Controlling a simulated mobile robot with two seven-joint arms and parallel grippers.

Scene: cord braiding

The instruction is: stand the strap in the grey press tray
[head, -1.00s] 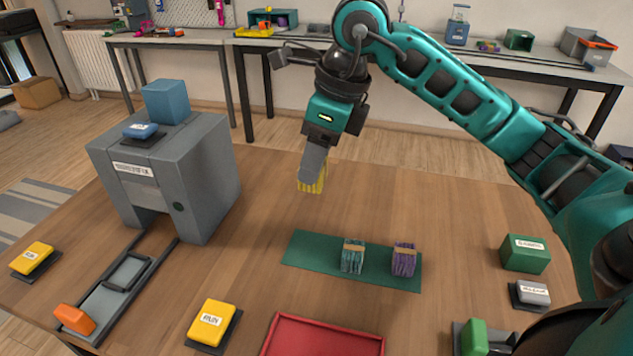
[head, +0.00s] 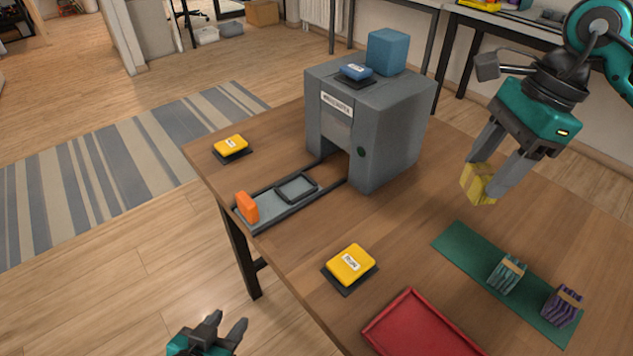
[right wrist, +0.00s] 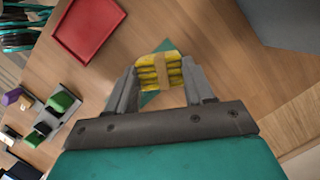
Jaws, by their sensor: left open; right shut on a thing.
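A yellow strap bundle with a tan band (head: 475,184) is held in the air by my right gripper (head: 485,178), right of the grey press. The right wrist view shows the bundle (right wrist: 156,71) clamped between both fingers. The small grey press tray (head: 296,187) lies on the rails in front of the press opening and looks empty. My left gripper (head: 229,321) is open and empty at the bottom of the head view, off the table's front edge and well away from the tray.
The grey press (head: 378,135) has a blue button and a blue block on top. An orange block (head: 247,207) stands at the rails' near end. Yellow buttons (head: 350,264) flank the rails. A green mat (head: 462,248) holds teal and purple bundles. A red tray (head: 418,325) lies in front.

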